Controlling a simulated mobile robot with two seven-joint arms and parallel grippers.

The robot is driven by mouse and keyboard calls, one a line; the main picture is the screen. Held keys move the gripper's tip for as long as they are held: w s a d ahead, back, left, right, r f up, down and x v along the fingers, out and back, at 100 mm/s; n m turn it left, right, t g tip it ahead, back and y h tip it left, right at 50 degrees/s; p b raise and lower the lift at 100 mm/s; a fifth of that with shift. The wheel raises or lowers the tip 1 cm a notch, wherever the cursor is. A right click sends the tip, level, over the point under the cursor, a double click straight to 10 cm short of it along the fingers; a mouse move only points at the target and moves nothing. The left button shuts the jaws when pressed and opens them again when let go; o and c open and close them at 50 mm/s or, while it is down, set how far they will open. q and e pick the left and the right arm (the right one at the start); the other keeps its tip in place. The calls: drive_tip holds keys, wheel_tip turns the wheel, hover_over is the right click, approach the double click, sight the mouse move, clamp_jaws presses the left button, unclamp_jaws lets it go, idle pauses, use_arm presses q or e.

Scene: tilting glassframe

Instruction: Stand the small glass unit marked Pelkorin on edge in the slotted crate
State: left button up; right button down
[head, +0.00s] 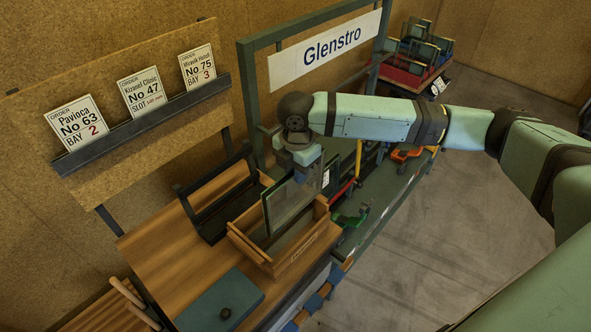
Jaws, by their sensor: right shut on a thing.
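A small glass unit (290,205) with a dark edge stands upright under my right gripper (302,165). My right gripper is shut on its upper edge, and the arm comes in from the right. The wooden slotted crate (277,265) is on the bench below. The lower part of the unit overlaps the crate's opening. I cannot tell whether its bottom edge is seated in a slot or just above. I cannot read a Pelkorin mark on it. My left gripper is not in view.
A dark open rack (213,232) stands left of the crate. The Glenstro sign frame (325,48) rises behind. Order cards (141,92) line a ledge. Clamps (350,216) lie right.

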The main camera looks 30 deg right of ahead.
hover_over(296, 211)
drive_tip(key=w, duration=0.1)
drive_tip(key=shift+f, duration=2.45)
drive_tip(key=shift+w+d+f+b, duration=0.1)
drive_tip(key=shift+d+f+b, duration=0.1)
drive_tip(key=shift+f+b, duration=0.25)
drive_tip(key=shift+w+d+f+b, duration=0.15)
drive_tip(key=shift+f+b, duration=0.1)
drive_tip(key=shift+f, duration=0.4)
drive_tip(key=shift+f+b, duration=0.5)
drive_tip(key=shift+f, duration=1.85)
drive_tip(key=shift+f+b, duration=0.5)
drive_tip(key=shift+f, duration=1.4)
drive_tip(key=shift+f+b, duration=0.35)
drive_tip(key=shift+f, duration=1.3)
drive_tip(key=c, duration=0.9)
unclamp_jaws()
drive_tip(key=shift+s, duration=0.1)
